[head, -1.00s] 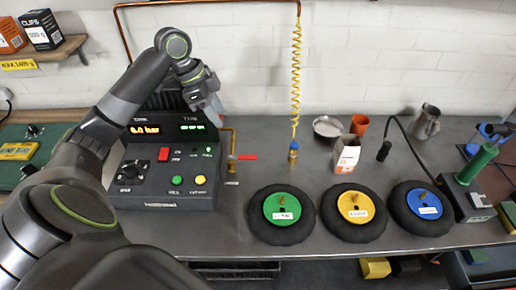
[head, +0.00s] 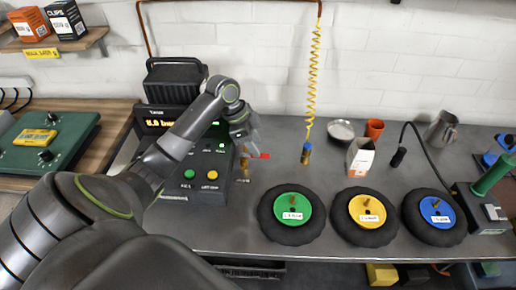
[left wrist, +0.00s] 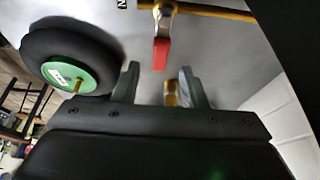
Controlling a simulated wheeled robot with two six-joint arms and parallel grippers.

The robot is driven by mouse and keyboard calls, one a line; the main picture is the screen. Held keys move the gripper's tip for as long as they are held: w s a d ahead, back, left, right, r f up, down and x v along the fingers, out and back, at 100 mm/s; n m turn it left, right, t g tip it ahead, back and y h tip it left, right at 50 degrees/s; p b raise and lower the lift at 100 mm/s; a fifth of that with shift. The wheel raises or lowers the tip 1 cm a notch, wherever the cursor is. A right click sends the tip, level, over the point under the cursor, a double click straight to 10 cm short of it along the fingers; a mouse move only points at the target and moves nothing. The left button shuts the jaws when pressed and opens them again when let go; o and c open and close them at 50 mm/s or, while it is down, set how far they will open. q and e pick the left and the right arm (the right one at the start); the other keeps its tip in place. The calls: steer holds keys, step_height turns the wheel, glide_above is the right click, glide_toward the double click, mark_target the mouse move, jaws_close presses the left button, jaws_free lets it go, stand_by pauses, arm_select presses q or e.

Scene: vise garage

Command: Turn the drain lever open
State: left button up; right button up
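The drain lever has a red handle (head: 264,156) and sits on brass pipework at the right side of the dark compressor unit (head: 207,185). In the left wrist view the red handle (left wrist: 161,54) hangs from a brass valve on a brass pipe (left wrist: 210,11). My left gripper (head: 247,148) is beside the lever in the head view. Its two fingers (left wrist: 158,78) are apart, with the handle's tip just beyond the gap between them and no clear contact. A brass piece (left wrist: 171,93) shows by the right finger. My right gripper is not in view.
Green (head: 292,210), yellow (head: 366,210) and blue (head: 437,212) hubbed wheels lie along the bench front. The bench between lever and hose is clear.

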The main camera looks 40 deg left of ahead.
arm_select(q)
steer(key=shift+x, duration=1.45)
jaws_close()
